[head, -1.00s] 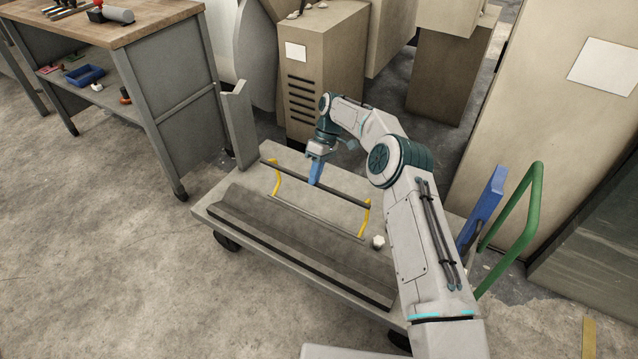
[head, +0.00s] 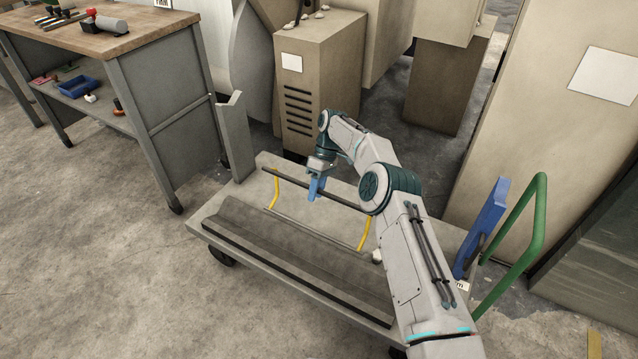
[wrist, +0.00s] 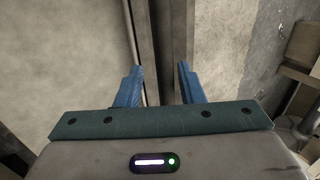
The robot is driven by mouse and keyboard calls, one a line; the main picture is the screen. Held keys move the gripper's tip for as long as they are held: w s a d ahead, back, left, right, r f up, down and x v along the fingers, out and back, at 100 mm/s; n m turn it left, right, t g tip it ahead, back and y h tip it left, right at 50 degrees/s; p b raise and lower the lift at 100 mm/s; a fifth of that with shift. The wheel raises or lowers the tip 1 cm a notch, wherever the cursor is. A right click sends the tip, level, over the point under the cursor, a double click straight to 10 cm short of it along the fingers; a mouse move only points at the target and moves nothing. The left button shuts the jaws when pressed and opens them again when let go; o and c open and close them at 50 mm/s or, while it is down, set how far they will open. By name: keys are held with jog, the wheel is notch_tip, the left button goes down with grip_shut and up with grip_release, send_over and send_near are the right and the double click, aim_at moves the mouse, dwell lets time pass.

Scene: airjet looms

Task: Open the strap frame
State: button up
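The strap frame on the cart shows as a dark bar (head: 343,201) with a yellow strap (head: 276,191) near its left end and another yellow strap (head: 364,234) near its right end. The bar stands raised above the cart deck, behind a long grey trough-shaped cradle (head: 290,250). My gripper (head: 315,192) is at the middle of the bar, with blue fingers pointing down. In the wrist view my gripper (wrist: 160,80) has its fingers apart. A dark bar (wrist: 147,40) runs through the gap, nearer the left finger. Whether a finger touches it I cannot tell.
The cart deck (head: 215,205) has an upright grey post (head: 236,140) at its left end and a green handle (head: 525,235) with a blue part (head: 482,228) at its right. A beige cabinet (head: 318,85) stands behind. A workbench (head: 160,90) is left. Open floor lies in front.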

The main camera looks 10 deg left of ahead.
jog(key=s+d+r+p, duration=0.1)
jog(key=d+r+p, duration=0.3)
jog(key=d+r, duration=0.7)
jog(key=shift+d+r+p, duration=0.35)
jog(key=shift+r+p, duration=0.05)
dwell(0.4)
